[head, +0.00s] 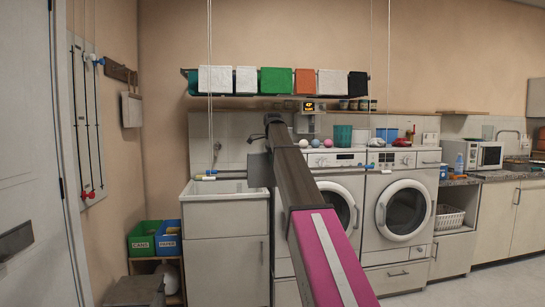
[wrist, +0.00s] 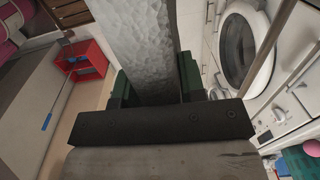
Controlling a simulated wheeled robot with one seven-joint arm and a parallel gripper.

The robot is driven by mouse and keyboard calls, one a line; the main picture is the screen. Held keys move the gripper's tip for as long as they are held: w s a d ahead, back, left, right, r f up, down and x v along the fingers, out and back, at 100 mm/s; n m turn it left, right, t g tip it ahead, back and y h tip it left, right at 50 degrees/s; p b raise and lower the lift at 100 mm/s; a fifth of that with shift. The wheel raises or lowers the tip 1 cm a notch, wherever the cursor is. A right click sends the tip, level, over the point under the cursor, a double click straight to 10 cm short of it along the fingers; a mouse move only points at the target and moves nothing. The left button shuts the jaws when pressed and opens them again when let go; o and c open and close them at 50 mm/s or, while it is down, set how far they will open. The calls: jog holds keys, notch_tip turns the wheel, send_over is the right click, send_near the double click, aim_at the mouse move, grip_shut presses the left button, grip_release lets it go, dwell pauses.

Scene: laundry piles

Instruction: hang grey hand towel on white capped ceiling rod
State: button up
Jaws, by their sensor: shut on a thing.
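The grey hand towel (wrist: 150,45) is pinched between the dark green fingertips of my gripper (wrist: 155,92) in the wrist view. Its textured cloth stretches from the fingers to the top edge of that view. In the head view my arm reaches away toward the back wall, and a light grey patch shows below its far end; I cannot tell whether it is the towel. Two thin cords hang from above, a left cord (head: 209,60) and a right cord (head: 388,60). Small blue and white pieces show near their lower ends.
A wall rail with several coloured cloths, including a green one (head: 276,80), is at the back. Below stand a sink cabinet (head: 227,240) and two front-loading machines, one with a round door (head: 404,210). Green (head: 144,240) and blue (head: 168,238) bins stand left. The right floor is clear.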

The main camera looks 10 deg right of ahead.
aim_at(272, 176)
jog(key=shift+f, duration=3.9)
jog(key=o, duration=1.1)
jog(key=shift+c, duration=0.2)
jog(key=shift+r, duration=0.1)
